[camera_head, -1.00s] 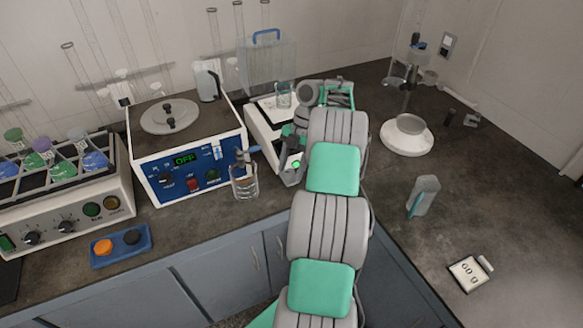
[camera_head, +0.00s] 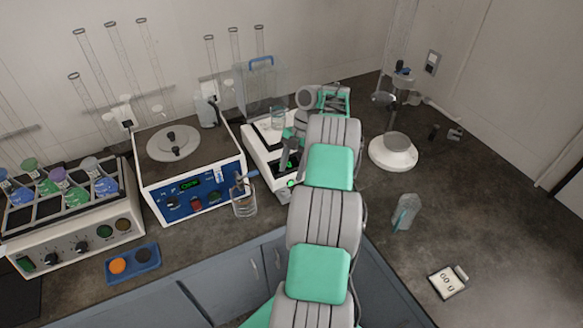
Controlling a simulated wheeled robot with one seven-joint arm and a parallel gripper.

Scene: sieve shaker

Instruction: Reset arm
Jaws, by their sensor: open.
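My arm rises from the bottom centre and bends over beside the white balance (camera_head: 257,160). My gripper (camera_head: 288,158) shows as a small dark shape at the balance's right side, mostly hidden by my own arm links. It is open, and I see nothing held in it. A glass beaker (camera_head: 278,117) stands on the balance. Green lights glow near the balance's front.
A blue-fronted device (camera_head: 196,190) and a rack of flasks (camera_head: 66,190) stand left. A glass bottle (camera_head: 243,200) is at the counter edge. The right counter is largely clear.

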